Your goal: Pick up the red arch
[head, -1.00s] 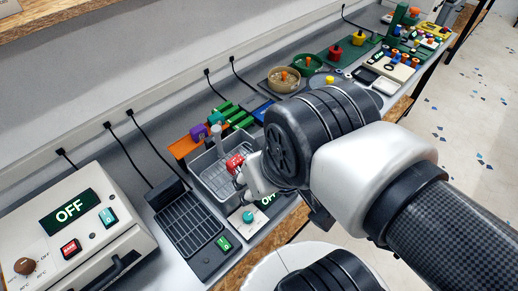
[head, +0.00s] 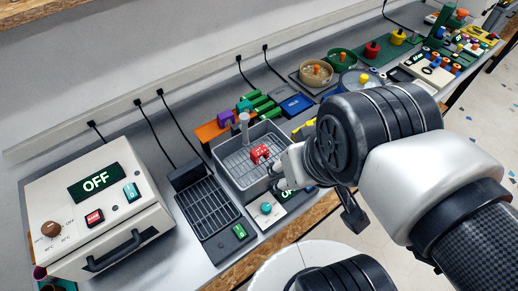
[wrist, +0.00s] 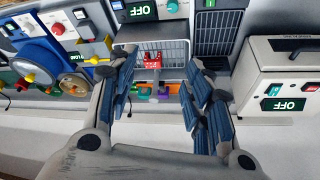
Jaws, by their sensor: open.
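The red arch (head: 260,153) is a small red block with pale markings. It is inside the grey wire-bottomed basket (head: 232,179), near its right side. In the wrist view the red arch (wrist: 152,62) shows between my two fingers, apart from them, over the basket's grid. My gripper (head: 281,169) is beside the basket's right wall in the head view, partly hidden by my arm. In the wrist view my gripper (wrist: 160,62) is open and empty, with its blue-padded fingers wide apart. How far the fingertips are from the arch is hard to tell.
An upright grey post (head: 244,128) stands at the basket's back. A dark rack (head: 205,210) and a white box reading OFF (head: 150,215) are to the left. A panel with a teal knob (head: 266,208) sits in front. Coloured blocks (head: 243,106) lie behind the basket.

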